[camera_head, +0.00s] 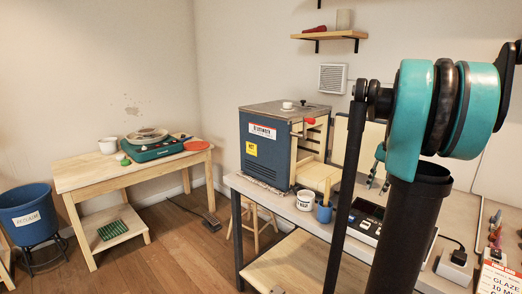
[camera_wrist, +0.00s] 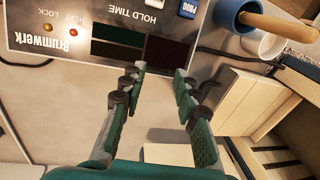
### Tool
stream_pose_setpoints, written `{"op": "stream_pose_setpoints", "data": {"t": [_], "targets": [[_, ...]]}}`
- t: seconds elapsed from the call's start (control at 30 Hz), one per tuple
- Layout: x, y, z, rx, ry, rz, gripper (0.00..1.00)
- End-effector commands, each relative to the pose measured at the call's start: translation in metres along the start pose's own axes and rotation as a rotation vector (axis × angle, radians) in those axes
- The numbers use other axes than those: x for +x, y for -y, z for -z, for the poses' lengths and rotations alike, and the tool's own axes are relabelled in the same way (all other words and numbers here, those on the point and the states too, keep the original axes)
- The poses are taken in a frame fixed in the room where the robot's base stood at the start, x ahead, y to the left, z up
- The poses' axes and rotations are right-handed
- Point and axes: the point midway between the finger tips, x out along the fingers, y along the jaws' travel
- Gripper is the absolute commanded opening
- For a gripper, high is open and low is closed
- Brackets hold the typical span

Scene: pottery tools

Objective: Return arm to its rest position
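My gripper (camera_wrist: 160,76) shows in the wrist view with its two green, black-jointed fingers apart and nothing between them. In the head view, my gripper (camera_head: 378,182) is a small dark pair of fingers, partly hidden behind my arm, above the worktable (camera_head: 286,205). In the wrist view, the fingertips overlap the edge of a controller box (camera_wrist: 70,45) marked "Brumwerk", seen upside down. The controller box (camera_head: 366,217) also shows below the gripper in the head view. I cannot tell the exact gap between them.
A blue kiln (camera_head: 265,150) stands on the worktable, with a white pot (camera_head: 305,200) and a blue cup (camera_head: 324,213) in front. A wooden table (camera_head: 85,177) with a turquoise wheel (camera_head: 155,150) and a blue bin (camera_head: 28,213) are at left.

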Motion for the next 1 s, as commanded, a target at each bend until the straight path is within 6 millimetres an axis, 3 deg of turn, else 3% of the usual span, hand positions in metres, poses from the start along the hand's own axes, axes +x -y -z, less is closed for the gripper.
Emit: {"op": "stream_pose_setpoints", "data": {"t": [0.27, 0.37, 0.5, 0.7, 0.8, 1.0], "targets": [[0.04, 0.022, -0.058, -0.143, -0.045, -0.01, 0.31], [0.06, 0.029, -0.089, -0.215, -0.068, -0.013, 0.31], [0.097, 0.034, -0.15, -0.356, -0.113, -0.018, 0.31], [0.155, 0.019, -0.248, -0.585, -0.193, -0.016, 0.31], [0.174, 0.008, -0.28, -0.665, -0.223, -0.013, 0.31], [0.189, -0.004, -0.305, -0.732, -0.249, -0.011, 0.31]]}}
